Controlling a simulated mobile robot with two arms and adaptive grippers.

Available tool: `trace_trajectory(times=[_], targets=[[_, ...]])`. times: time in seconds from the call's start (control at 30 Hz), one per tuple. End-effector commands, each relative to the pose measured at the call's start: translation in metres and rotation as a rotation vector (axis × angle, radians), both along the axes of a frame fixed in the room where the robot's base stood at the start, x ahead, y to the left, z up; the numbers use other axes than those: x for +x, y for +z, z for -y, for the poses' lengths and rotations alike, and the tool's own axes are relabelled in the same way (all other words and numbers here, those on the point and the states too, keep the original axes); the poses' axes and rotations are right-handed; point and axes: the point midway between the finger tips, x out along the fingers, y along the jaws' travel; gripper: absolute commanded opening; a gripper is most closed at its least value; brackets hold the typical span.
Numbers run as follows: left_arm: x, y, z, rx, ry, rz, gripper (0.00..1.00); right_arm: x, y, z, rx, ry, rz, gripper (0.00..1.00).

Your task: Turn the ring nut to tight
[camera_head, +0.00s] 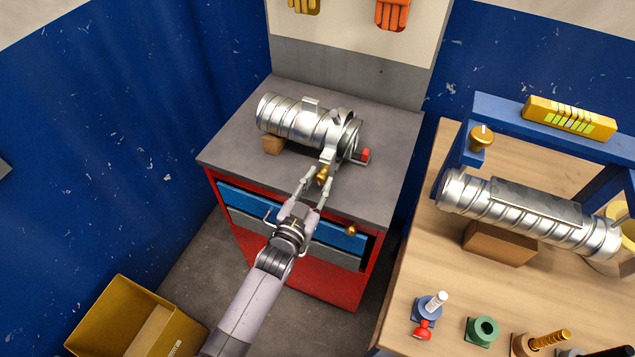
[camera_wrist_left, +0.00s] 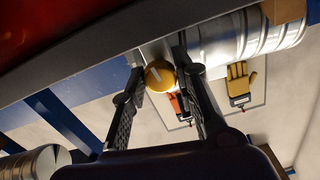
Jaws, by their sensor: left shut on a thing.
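The ring nut, a round gold knob (camera_head: 322,175), sits at the front of the clamp collar (camera_head: 345,138) on the end of the silver spiral duct (camera_head: 290,118). In the left wrist view the ring nut (camera_wrist_left: 160,76) shows a white line on its face. My left gripper (camera_head: 318,184) reaches in from the front and is shut on the ring nut, with one finger on each side. In the left wrist view the fingers (camera_wrist_left: 158,78) flank it. No tight or loose marking is legible. My right gripper is not in view.
The duct lies on a grey-topped cabinet (camera_head: 235,148) with a wood block (camera_head: 272,144) under it and a red part (camera_head: 365,154) beside the collar. A second duct (camera_head: 530,215) and small fittings are on the bench at right. A yellow box (camera_head: 110,310) stands lower left.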

Motion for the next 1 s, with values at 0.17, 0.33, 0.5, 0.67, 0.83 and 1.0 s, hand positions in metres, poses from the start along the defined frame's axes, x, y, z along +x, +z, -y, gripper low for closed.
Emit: trace_trajectory(times=[0.17, 0.33, 0.5, 0.67, 0.83, 1.0], targets=[[-0.001, -0.003, 0.000, 0.156, 0.000, 0.059, 0.00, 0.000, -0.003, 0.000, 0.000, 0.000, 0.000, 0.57], [-0.001, -0.003, -0.001, 0.306, 0.000, 0.122, 0.00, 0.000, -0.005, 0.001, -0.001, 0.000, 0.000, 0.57], [-0.001, -0.003, -0.001, 0.455, 0.000, 0.184, 0.00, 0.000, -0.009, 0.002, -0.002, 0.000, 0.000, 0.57], [-0.001, -0.003, -0.001, 0.596, -0.001, 0.241, 0.00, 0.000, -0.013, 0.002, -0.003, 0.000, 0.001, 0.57], [-0.001, -0.003, -0.001, 0.744, -0.001, 0.303, 0.00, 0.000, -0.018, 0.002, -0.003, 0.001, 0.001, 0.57], [0.000, -0.004, -0.002, 0.894, -0.001, 0.364, 0.00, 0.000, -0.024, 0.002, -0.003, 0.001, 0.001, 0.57]])
